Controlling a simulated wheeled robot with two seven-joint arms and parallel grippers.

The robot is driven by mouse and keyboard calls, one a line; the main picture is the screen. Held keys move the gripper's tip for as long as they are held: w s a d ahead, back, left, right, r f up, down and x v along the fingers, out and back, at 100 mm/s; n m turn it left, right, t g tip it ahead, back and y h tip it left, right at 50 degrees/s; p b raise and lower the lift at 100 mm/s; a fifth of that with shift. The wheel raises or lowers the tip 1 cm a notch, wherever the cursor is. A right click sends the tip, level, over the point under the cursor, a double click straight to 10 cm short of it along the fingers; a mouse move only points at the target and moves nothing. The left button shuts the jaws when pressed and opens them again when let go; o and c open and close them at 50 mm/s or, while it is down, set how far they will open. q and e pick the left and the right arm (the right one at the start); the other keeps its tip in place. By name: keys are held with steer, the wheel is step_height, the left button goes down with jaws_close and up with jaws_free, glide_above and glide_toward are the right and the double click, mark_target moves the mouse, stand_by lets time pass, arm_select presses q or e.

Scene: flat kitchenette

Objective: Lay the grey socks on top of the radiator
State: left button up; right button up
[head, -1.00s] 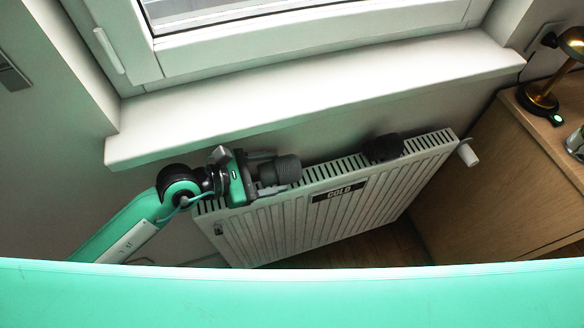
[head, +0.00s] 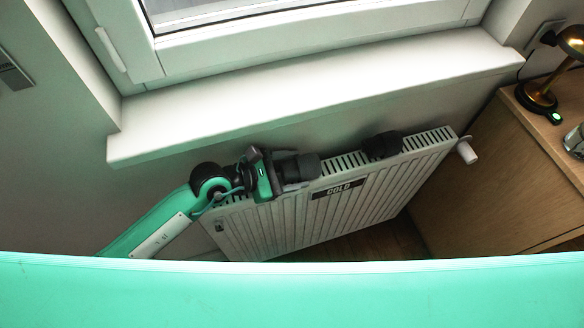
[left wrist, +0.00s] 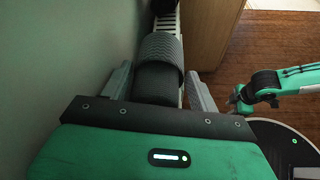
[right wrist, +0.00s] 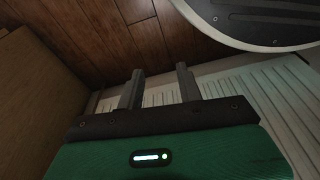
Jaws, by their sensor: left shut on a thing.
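The grey socks are a rolled grey bundle (head: 306,167) with a ribbed surface. My left gripper (head: 284,172) is shut on them, above the left part of the radiator's top. In the left wrist view the bundle (left wrist: 161,47) sticks out forward from between the fingers. I cannot tell whether it touches the grille. The white radiator (head: 300,225) stands under the windowsill and has a slotted top and a "COLD" label.
A dark bundle (head: 383,145) lies on the right part of the radiator's top. The white windowsill (head: 320,95) overhangs close behind. A valve knob (head: 466,152) is at the radiator's right end. A wooden cabinet (head: 495,185) with a lamp (head: 543,95) stands to the right.

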arm_select(q)
steer(key=shift+f, duration=0.1)
steer(key=o, duration=0.8)
steer(key=shift+c, duration=0.2)
steer(key=o, duration=0.3)
arm_select(e)
steer(key=shift+w+r, duration=0.3)
steer(key=shift+s, duration=0.1)
arm_select(q)
steer(key=shift+a, duration=0.15)
steer(key=v, duration=0.2)
steer(key=shift+s+a+r, duration=0.1)
steer(key=shift+a+r, duration=0.15)
steer(key=shift+a, duration=0.05)
steer(key=b+v, duration=0.1)
steer(key=v, duration=0.7)
steer(key=shift+s+a+r, duration=0.25)
steer(key=shift+a, duration=0.15)
arm_select(e)
steer(key=shift+w+a+r, duration=0.2)
steer(key=shift+w+r, duration=0.1)
steer(key=shift+r, duration=0.45)
steer(key=shift+w+a+r, duration=0.15)
steer(key=shift+w+r, duration=0.15)
steer(key=shift+r, duration=0.45)
